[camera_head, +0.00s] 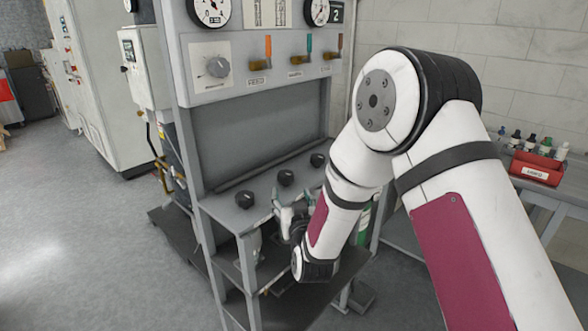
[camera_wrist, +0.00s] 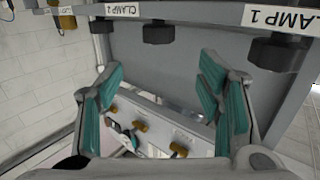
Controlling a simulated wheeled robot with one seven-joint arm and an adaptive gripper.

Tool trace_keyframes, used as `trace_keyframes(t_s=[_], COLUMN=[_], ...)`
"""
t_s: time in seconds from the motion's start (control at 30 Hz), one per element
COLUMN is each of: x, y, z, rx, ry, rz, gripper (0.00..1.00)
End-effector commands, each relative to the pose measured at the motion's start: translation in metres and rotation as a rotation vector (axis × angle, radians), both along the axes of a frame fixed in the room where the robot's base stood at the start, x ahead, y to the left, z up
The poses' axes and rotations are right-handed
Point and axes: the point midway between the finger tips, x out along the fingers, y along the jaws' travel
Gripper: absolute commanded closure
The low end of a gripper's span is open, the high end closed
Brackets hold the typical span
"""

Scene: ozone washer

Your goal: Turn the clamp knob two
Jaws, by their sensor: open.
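Three dark clamp knobs stand on the grey bench ledge in the head view. The middle knob (camera_head: 286,177), which seems to be knob two, is just beyond my gripper (camera_head: 284,210). In the wrist view, a dark knob (camera_wrist: 158,32) sits beside the label CLAMP 2 (camera_wrist: 122,10). My gripper (camera_wrist: 160,105) is open there, with its teal-padded fingers wide apart. That knob is above the gap between them, and nothing is held. No contact with the knob shows. My arm hides part of the ledge in the head view.
The near knob (camera_head: 244,199) and far knob (camera_head: 317,160) flank the middle one. In the wrist view, the CLAMP 1 knob (camera_wrist: 275,55) is near the right finger. An upright panel (camera_head: 255,65) with a dial and coloured levers rises above the ledge. A red bottle tray (camera_head: 537,167) stands at right.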

Motion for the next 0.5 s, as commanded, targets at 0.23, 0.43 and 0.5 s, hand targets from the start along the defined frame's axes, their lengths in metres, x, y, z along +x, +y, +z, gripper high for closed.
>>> trace_keyframes(t_s=[0.23,0.43,0.5], x=[-0.001,0.025,0.039], y=[0.006,0.011,0.015], z=[-0.010,-0.009,-0.010], rx=[0.011,0.011,0.011], ry=[-0.047,-0.049,-0.049], rz=[-0.011,-0.012,-0.011], gripper=[0.39,0.39,0.39])
